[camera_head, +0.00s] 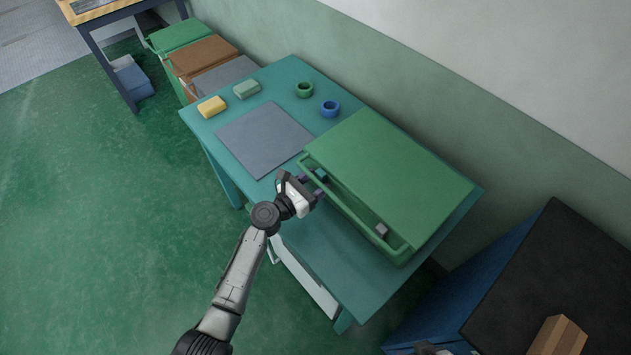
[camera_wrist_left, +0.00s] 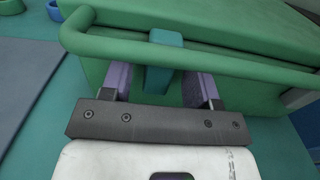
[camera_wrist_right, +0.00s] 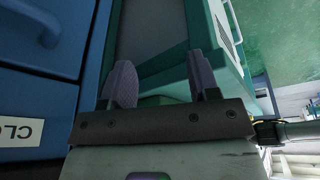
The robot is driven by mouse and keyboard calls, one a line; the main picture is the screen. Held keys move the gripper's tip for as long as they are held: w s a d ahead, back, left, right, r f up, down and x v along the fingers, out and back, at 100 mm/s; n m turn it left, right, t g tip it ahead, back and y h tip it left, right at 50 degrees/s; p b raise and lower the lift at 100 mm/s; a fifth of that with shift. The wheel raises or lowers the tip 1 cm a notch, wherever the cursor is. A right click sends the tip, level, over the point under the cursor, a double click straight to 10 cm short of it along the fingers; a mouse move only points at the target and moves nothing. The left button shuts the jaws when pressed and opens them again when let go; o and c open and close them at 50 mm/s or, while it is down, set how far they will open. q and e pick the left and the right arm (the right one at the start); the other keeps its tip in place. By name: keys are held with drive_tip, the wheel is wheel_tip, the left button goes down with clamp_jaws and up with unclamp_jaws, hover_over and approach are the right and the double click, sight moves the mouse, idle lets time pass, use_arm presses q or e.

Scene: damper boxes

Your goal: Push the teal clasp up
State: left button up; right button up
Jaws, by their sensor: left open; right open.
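The teal clasp (camera_head: 321,175) is on the front of the green box (camera_head: 385,165), near the box's left end. My left gripper (camera_head: 318,187) is open at the clasp, with a finger on either side and gaps showing. A grey clasp (camera_head: 381,230) sits farther right on the same box front. My right gripper (camera_wrist_right: 160,85) is open and empty in the right wrist view, beside blue drawers.
The teal table (camera_head: 330,265) carries a grey mat (camera_head: 264,138), a yellow block (camera_head: 212,107), a green block (camera_head: 247,89), a green ring (camera_head: 304,89) and a blue ring (camera_head: 330,108). A blue cabinet with a black top (camera_head: 545,270) stands at the right.

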use_arm(q)
drive_tip(key=shift+a, duration=0.1)
drive_tip(key=p+v, duration=0.2)
drive_tip(key=v, duration=1.1)
drive_tip(key=shift+s+a, duration=0.2)
drive_tip(key=shift+s, duration=0.1)
